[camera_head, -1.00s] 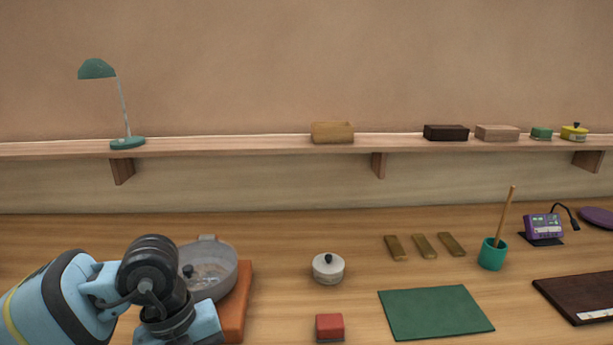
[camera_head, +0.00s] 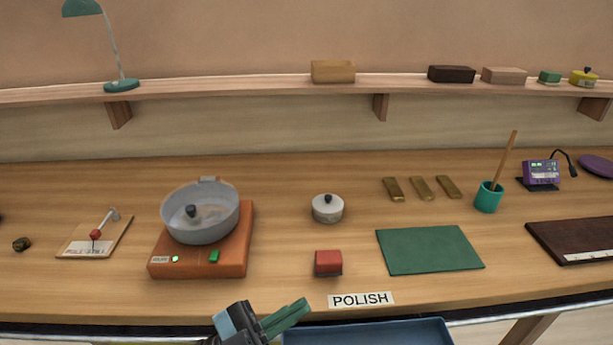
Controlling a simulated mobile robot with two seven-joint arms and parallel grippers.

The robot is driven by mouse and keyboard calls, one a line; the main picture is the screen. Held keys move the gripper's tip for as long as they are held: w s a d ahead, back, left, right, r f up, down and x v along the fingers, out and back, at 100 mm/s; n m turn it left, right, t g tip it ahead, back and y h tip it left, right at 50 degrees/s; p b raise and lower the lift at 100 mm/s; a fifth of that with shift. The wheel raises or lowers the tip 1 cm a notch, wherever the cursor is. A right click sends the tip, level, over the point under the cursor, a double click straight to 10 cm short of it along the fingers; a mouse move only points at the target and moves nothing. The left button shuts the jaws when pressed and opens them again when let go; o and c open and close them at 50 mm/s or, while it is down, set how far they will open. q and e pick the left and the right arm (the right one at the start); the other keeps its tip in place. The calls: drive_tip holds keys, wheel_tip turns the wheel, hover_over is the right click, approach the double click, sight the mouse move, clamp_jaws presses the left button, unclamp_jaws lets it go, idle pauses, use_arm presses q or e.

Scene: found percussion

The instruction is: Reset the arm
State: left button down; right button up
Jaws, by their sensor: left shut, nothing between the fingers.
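My left gripper (camera_head: 290,315) shows at the bottom of the head view, low at the table's front edge, beside the blue tray. Its green fingers are together and hold nothing. It is apart from the things on the table. My right gripper is not in view.
A grey pan (camera_head: 200,212) stands on an orange burner (camera_head: 200,262). A white lidded pot (camera_head: 328,209), red block (camera_head: 328,262) and green mat (camera_head: 430,249) lie to the right. A POLISH label (camera_head: 361,299) is on the front edge, above a blue tray (camera_head: 400,334). A teal cup (camera_head: 488,197) holds a stick.

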use_arm(q)
drive_tip(key=s+a+f+n+t+y, duration=0.1)
drive_tip(key=a+f+n+t+y, duration=0.1)
drive_tip(key=a+f+n+y, duration=0.4)
drive_tip(key=s+a+f+n+t+y, duration=0.1)
drive_tip(key=a+f+n+t+y, duration=0.1)
drive_tip(key=f+n+y, duration=0.35)
drive_tip(key=a+f+n+t+y, duration=0.3)
drive_tip(key=a+f+y, duration=0.1)
drive_tip(key=f, duration=0.4)
drive_tip(key=s+a+f+n+g+y, duration=0.1)
drive_tip(key=s+a+f+g+y, duration=0.1)
drive_tip(key=s+f, duration=0.5)
drive_tip(key=s+a+f+n+g+y, duration=0.2)
drive_tip(key=s+a+f+g, duration=0.2)
drive_tip(key=s+f, duration=0.3)
drive_tip(key=shift+s+g, duration=0.4)
drive_tip(key=shift+s, duration=0.65)
